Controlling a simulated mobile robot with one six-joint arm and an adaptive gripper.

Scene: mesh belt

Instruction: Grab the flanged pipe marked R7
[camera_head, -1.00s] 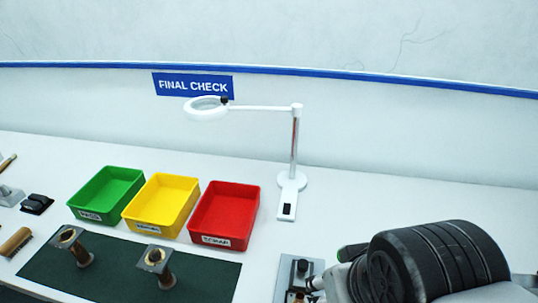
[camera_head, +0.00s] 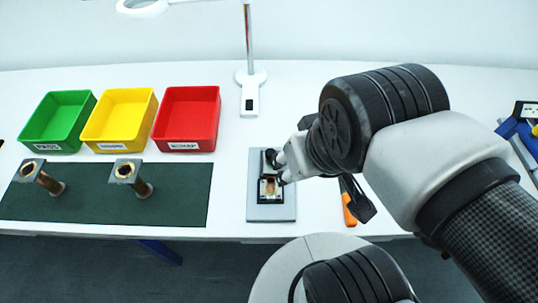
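No R7 mark is readable on either. My gripper (camera_head: 282,170) is at the end of the arm, above or beside a grey fixture plate, well to the right of both pipes. Its fingers are small and partly hidden by my wrist, so their opening is unclear.
Green (camera_head: 58,122), yellow (camera_head: 119,121) and red (camera_head: 186,120) bins stand behind the mat. The grey fixture plate (camera_head: 271,212) carries black parts. A white magnifier lamp base (camera_head: 250,102) stands behind it. An orange-handled tool (camera_head: 349,209) lies right. Table is clear between mat and plate.

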